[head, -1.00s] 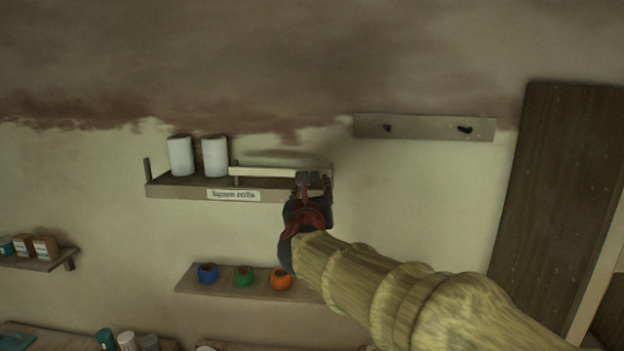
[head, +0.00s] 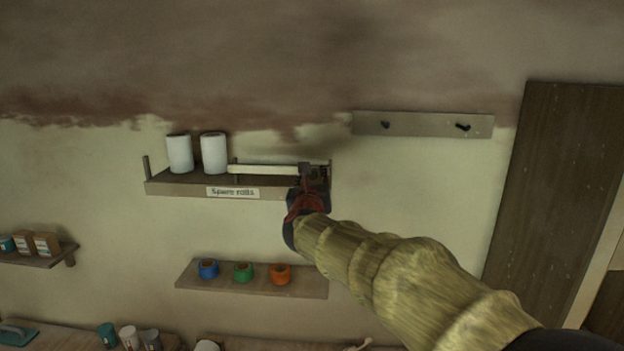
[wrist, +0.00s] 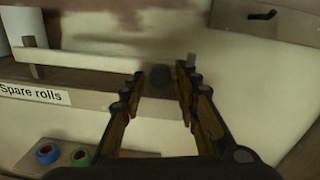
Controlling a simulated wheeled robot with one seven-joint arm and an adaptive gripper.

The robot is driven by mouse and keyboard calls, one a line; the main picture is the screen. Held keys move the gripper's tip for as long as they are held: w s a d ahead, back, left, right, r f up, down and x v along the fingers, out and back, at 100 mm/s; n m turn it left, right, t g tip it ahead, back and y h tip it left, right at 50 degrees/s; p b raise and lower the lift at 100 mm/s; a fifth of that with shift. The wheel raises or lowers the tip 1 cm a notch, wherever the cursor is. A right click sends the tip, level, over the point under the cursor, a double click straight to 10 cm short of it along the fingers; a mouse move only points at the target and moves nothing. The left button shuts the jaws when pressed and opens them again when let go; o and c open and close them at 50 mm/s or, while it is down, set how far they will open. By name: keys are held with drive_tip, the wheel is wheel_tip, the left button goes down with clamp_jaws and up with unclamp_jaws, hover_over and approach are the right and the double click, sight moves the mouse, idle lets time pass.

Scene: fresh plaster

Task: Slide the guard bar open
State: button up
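The guard bar (head: 265,169) is a pale cream rail across the right half of the upper wall shelf, level, running from a small post beside the rolls to behind my gripper (head: 315,173). In the wrist view the bar (wrist: 85,66) ends near the left finger. My gripper is at the shelf's right end, and in the wrist view its two fingers (wrist: 160,76) stand apart. A dark round patch shows between them; I cannot tell whether it is a knob. My gripper hides the bar's right end in the head view.
Two white rolls (head: 196,153) stand on the shelf's left half, above the "Spare rolls" label (head: 232,193). A hook board (head: 422,124) is up to the right. A lower shelf (head: 250,287) holds coloured tape rolls. Bare wall lies right of the shelf.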

drive_tip(key=c, duration=0.6)
clamp_jaws()
